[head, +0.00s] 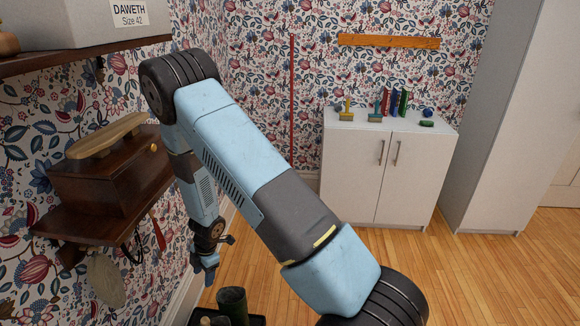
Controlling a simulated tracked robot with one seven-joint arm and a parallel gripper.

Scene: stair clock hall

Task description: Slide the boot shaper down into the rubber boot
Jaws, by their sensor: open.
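A dark green rubber boot (232,303) stands at the bottom of the head view in a black tray (258,321), cut off by the picture's lower edge. A long pale wooden form (108,136), which looks like the boot shaper, lies on top of a dark brown wooden box on the left shelf. My gripper (205,274) points down above and a little left of the boot, apart from it. It is small in view, open, with nothing seen between its fingers. The inside of the boot is hard to see.
The dark wall shelf (100,222) carries the brown box (105,180); several things hang below it. A higher shelf (90,55) holds a grey box (75,22). A white cabinet (385,170) with brushes and books stands at the back. The wooden floor (480,270) at right is clear.

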